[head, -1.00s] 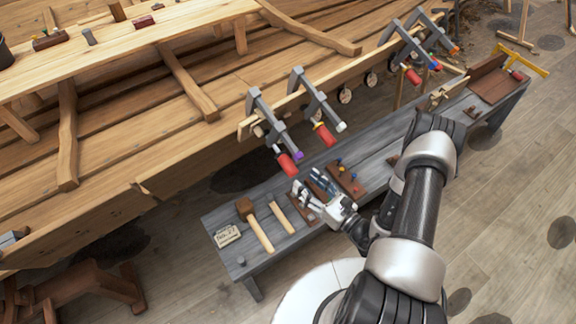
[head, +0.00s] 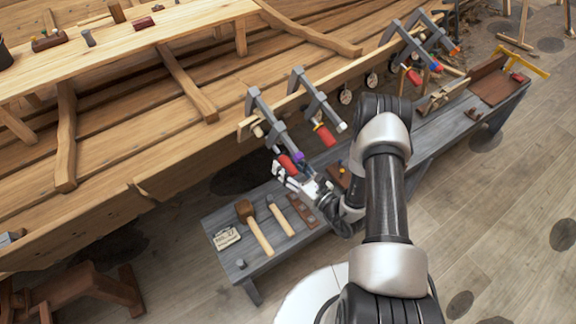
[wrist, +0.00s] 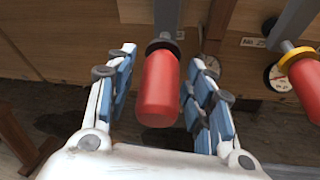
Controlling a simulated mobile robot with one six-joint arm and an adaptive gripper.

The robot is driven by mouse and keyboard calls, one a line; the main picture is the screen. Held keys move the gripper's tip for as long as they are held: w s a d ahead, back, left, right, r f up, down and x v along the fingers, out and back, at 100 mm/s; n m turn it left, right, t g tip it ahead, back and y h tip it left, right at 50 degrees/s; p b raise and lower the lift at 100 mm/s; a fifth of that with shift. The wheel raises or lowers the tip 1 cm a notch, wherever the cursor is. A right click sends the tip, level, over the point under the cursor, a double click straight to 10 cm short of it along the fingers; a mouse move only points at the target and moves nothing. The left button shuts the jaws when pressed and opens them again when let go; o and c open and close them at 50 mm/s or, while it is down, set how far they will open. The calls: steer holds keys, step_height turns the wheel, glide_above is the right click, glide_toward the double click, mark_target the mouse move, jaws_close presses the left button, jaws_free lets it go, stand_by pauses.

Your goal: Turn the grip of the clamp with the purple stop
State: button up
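The clamp with the purple stop (head: 298,156) hangs on the plank edge of the hull, leftmost of the clamps. Its red grip (wrist: 160,90) points down and toward me. In the wrist view the red grip stands between the two blue-padded fingers of my gripper (wrist: 162,62). My gripper is open, with a gap showing on both sides of the grip, wider on the left. In the head view my gripper (head: 280,168) is at the grip's lower end and partly covers it. The purple stop is not seen in the wrist view.
A neighbouring clamp with a red grip (head: 325,136) hangs close on the right; its yellow collar (wrist: 299,58) shows in the wrist view. More clamps (head: 412,50) hang farther right. The grey bench (head: 225,248) below carries a mallet (head: 246,211) and other tools.

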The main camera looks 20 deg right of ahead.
steer(key=c, duration=0.9)
steer(key=shift+f+m+g+y+b, duration=0.15)
steer(key=shift+m+g+y+b, duration=0.25)
steer(key=shift+m+y+b, duration=1.5)
steer(key=shift+m+y, duration=0.2)
steer(key=shift+m, duration=0.2)
steer(key=shift+f+m+g+y+b, duration=0.1)
steer(key=shift+m+g+y+b, duration=0.2)
steer(key=shift+m+y+b, duration=1.2)
steer(key=shift+m+b, duration=0.25)
steer(key=shift+m, duration=0.55)
